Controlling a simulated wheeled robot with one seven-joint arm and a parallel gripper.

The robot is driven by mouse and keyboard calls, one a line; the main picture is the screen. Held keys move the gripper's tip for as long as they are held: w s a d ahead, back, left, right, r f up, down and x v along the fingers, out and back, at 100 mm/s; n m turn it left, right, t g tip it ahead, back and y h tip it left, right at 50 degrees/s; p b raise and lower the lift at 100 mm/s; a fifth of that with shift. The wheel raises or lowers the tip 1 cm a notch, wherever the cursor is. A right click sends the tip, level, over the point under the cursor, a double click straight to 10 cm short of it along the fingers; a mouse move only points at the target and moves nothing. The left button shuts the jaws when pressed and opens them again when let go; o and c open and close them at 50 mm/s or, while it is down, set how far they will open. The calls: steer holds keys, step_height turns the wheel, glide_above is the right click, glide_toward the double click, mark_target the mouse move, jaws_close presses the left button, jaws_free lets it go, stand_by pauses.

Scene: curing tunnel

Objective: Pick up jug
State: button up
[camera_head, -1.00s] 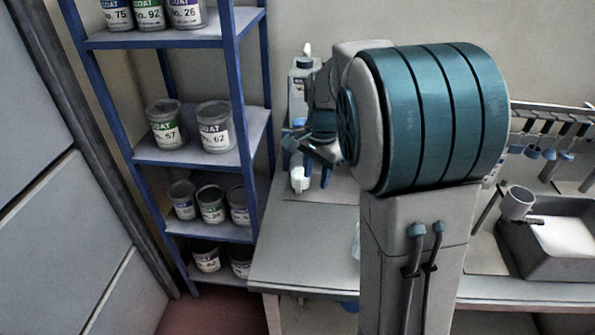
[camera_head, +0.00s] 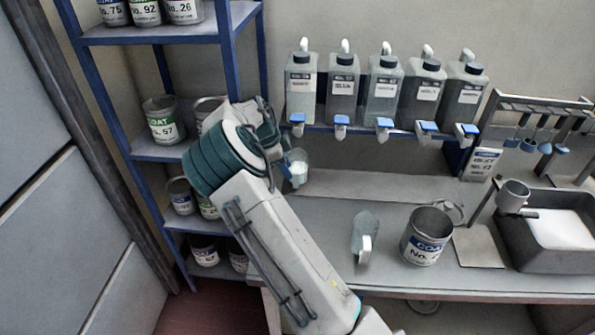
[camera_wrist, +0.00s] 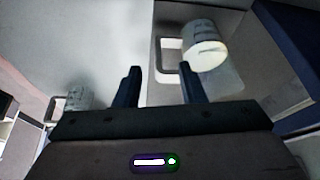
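A small clear jug (camera_head: 296,168) with whitish contents stands under the leftmost dispenser, beside the end of my arm. A jug with a squared handle (camera_wrist: 205,47) shows at the upper right of the wrist view, ahead of my right finger; it looks like the same one. In the head view my arm hides most of the gripper. A second clear jug (camera_head: 364,232) with a pale handle stands on the bench. A smaller handled vessel (camera_wrist: 79,97) shows at left in the wrist view.
Several dispenser bottles (camera_head: 382,90) with blue taps line the wall shelf. An open coat can (camera_head: 427,235) stands on the bench (camera_head: 330,215). A grey basin (camera_head: 510,250) with a cup on its edge is at right. A blue shelf rack (camera_head: 240,20) of cans is at left.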

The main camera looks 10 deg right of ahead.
steer(key=p+x, duration=0.2)
steer(key=x, duration=0.4)
steer(key=shift+s+f, duration=0.15)
jaws_close()
